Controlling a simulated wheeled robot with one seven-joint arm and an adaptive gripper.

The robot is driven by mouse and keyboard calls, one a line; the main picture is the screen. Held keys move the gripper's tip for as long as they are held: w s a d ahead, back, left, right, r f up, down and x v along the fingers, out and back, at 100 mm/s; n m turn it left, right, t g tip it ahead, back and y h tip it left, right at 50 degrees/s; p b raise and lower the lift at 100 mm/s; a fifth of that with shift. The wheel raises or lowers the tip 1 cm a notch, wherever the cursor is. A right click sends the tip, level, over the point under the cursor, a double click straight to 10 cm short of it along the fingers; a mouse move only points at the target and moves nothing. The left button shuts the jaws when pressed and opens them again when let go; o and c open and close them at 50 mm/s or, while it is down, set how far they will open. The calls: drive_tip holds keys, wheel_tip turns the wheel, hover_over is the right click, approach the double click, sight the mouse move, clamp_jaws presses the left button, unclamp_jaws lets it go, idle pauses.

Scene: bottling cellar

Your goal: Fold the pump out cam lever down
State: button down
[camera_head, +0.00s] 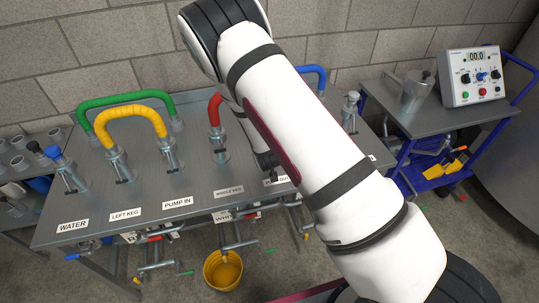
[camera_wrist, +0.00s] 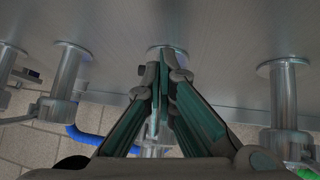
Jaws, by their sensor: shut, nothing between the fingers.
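The PUMP OUT label (camera_head: 277,181) shows partly on the bench's front edge, beside my white arm. The pump out fitting and its cam lever are hidden behind my arm in the head view. In the wrist view, a metal fitting (camera_wrist: 166,48) stands directly behind my fingertips. I cannot tell its cam lever apart from the fingers there. My gripper (camera_wrist: 164,72) is shut and empty, its green-padded fingers together in front of that fitting. Whether they touch it is unclear. In the head view only a dark part of my gripper (camera_head: 267,160) shows at the arm's left edge.
Green (camera_head: 125,99), yellow (camera_head: 130,110), red (camera_head: 215,108) and blue (camera_head: 314,72) hoses arch over the grey bench (camera_head: 150,190). Metal fittings flank my gripper in the wrist view. A blue trolley (camera_head: 440,125) carries a control box (camera_head: 474,76). A yellow bucket (camera_head: 223,270) stands below.

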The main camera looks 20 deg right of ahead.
drive_tip(key=v, duration=1.2)
drive_tip(key=s+a+r+g+y, duration=0.15)
drive_tip(key=s+r, duration=0.25)
drive_tip(key=r, duration=0.6)
drive_tip(key=s+r+y, duration=0.2)
drive_tip(key=s+r, duration=0.2)
drive_tip(key=r, duration=0.6)
drive_tip(key=s+d+r, duration=0.2)
drive_tip(key=s+r, duration=0.4)
drive_tip(key=s, duration=0.3)
drive_tip(key=s+d+r+g+h, duration=0.1)
drive_tip(key=s+d+r, duration=0.1)
drive_tip(key=s+r, duration=0.4)
drive_tip(key=s, duration=0.3)
drive_tip(key=shift+s+d+r+n, duration=0.15)
drive_tip(key=shift+s+d+n, duration=0.25)
